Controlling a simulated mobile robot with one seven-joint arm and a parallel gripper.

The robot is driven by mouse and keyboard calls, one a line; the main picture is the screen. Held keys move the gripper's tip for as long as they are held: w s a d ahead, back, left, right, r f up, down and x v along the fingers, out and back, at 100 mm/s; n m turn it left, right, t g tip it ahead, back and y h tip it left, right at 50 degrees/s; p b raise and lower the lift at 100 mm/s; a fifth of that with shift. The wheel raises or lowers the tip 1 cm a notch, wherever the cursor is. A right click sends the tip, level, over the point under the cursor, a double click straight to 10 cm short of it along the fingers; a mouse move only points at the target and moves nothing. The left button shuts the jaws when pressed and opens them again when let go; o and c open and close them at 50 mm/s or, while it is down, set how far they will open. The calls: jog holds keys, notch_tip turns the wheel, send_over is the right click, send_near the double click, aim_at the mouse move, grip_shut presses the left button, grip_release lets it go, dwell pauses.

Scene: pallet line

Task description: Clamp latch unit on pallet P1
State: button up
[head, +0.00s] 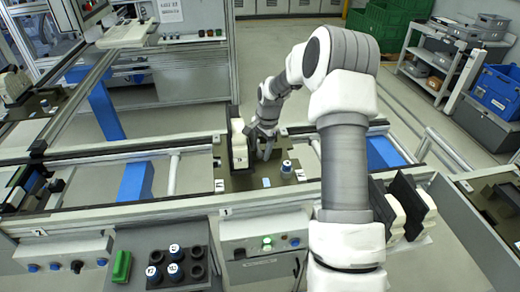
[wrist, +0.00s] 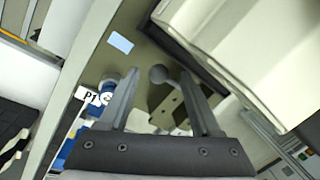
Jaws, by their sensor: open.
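Pallet P1 (head: 240,184) is an olive plate on the conveyor in the middle of the head view. Its "P1" label (wrist: 90,95) shows in the wrist view. A tall white and black unit (head: 238,146) stands upright at the pallet's left side; its pale housing (wrist: 235,45) fills the upper right of the wrist view. My gripper (head: 264,152) is low over the pallet, just right of the unit. In the wrist view my gripper (wrist: 160,78) is open, with a grey ball-ended lever (wrist: 159,75) between its fingertips. Finger contact with the lever cannot be told.
A blue and white cylinder (head: 286,167) stands on the pallet's right part. A dark holder (head: 178,268) with several capped cylinders and a green block (head: 122,266) are at the front. White and black units (head: 408,205) stand right of my arm. Conveyor rails border the pallet.

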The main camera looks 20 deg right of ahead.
jog(key=shift+w+f, duration=0.1)
jog(key=shift+f, duration=0.35)
grip_shut()
dwell(1.2)
